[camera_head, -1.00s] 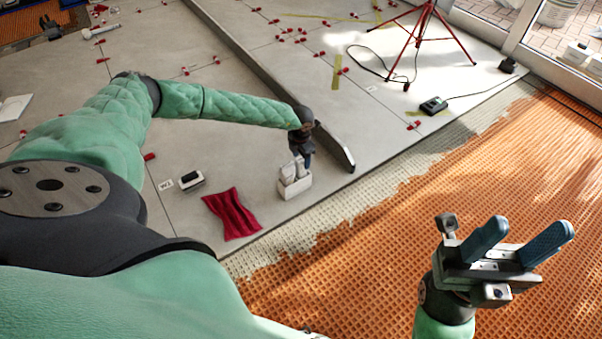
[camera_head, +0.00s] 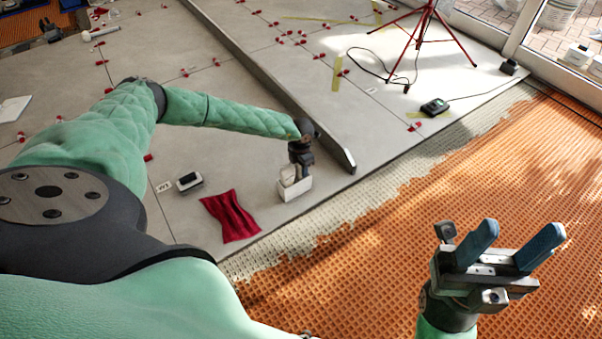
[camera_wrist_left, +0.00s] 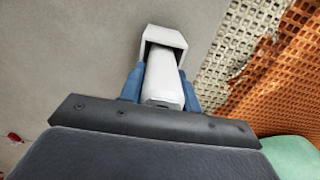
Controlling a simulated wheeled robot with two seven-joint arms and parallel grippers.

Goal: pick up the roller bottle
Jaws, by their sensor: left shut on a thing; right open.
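The white roller bottle (camera_wrist_left: 163,80) is between the blue fingers of my left gripper (camera_wrist_left: 160,86) in the left wrist view, and the fingers are shut on it. Its far end reaches toward a small open white box (camera_wrist_left: 166,36). In the head view my left gripper (camera_head: 296,172) is at the white box (camera_head: 294,190) on the grey tiles, and the bottle is mostly hidden there. I cannot tell whether the bottle's lower end is still inside the box. My right gripper (camera_head: 506,247) is open and empty over the orange matting.
A red cloth (camera_head: 231,216) and a small black-and-white block (camera_head: 189,182) lie left of the box. A long grey straightedge (camera_head: 290,105) lies behind it. A red tripod (camera_head: 430,25) stands at the back. Orange matting (camera_head: 380,240) covers the right floor.

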